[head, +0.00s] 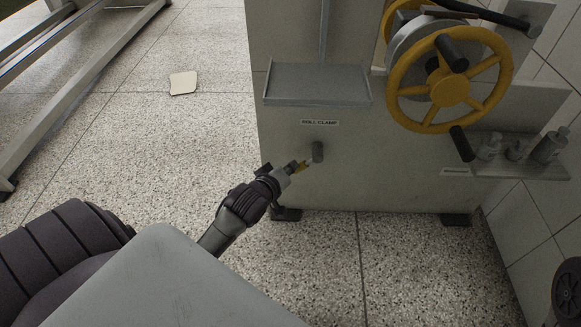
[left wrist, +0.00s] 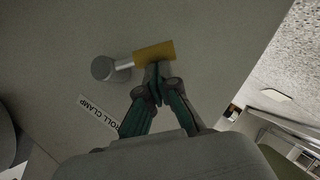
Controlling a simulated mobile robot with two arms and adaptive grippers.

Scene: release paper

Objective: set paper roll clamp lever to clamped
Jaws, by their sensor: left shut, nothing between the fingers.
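The roll clamp lever is on the grey machine panel below the "ROLL CLAMP" label (head: 319,122). Its grey round pivot (head: 317,152) sticks out of the panel, and its yellow handle (head: 302,167) points left and slightly down from it. In the left wrist view the yellow handle (left wrist: 154,54) extends right from the grey pivot (left wrist: 104,69). My left gripper (left wrist: 158,82) is shut and empty, its fingertips right beside the handle; I cannot tell whether they touch it. In the head view my left gripper (head: 289,171) partly covers the handle's end. My right gripper is not in view.
A grey tray (head: 318,101) juts out above the label. A yellow handwheel (head: 450,91) with black knobs is at the right, above a shelf (head: 520,170) with small grey containers. A pale sheet (head: 183,83) lies on the speckled floor. Floor left of the machine is open.

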